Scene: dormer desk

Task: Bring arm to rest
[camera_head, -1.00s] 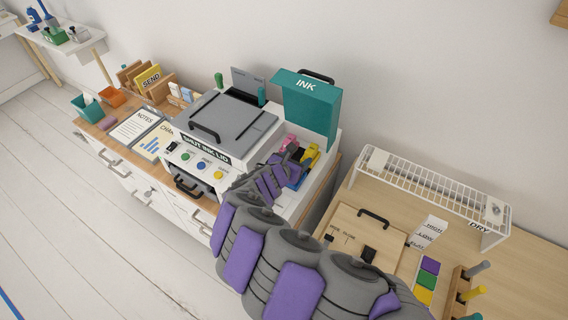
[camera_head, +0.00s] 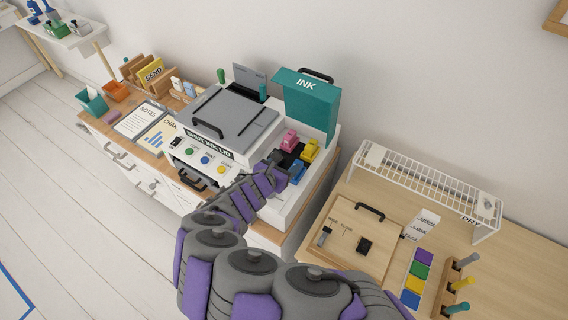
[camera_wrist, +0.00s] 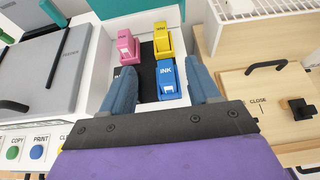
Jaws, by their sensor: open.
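My gripper (camera_head: 279,166) is open and empty at the front of the printer's ink bay, in the head view. In the wrist view its two blue-grey fingers (camera_wrist: 162,72) stand apart, with the blue ink cartridge (camera_wrist: 171,80) seen between them. I cannot tell how far above it they are. The blue cartridge (camera_head: 297,171) sits in the bay with a pink cartridge (camera_head: 289,140) and a yellow cartridge (camera_head: 310,151). The teal INK lid (camera_head: 308,105) stands open behind them. My arm reaches up from the bottom of the head view.
The printer (camera_head: 226,122) with its grey lid stands on a cabinet left of the bay. To the right, a wooden box (camera_head: 350,235), a white wire rack (camera_head: 425,180) and a pen stand (camera_head: 452,290) are on another desk. Open floor (camera_head: 60,190) lies to the left.

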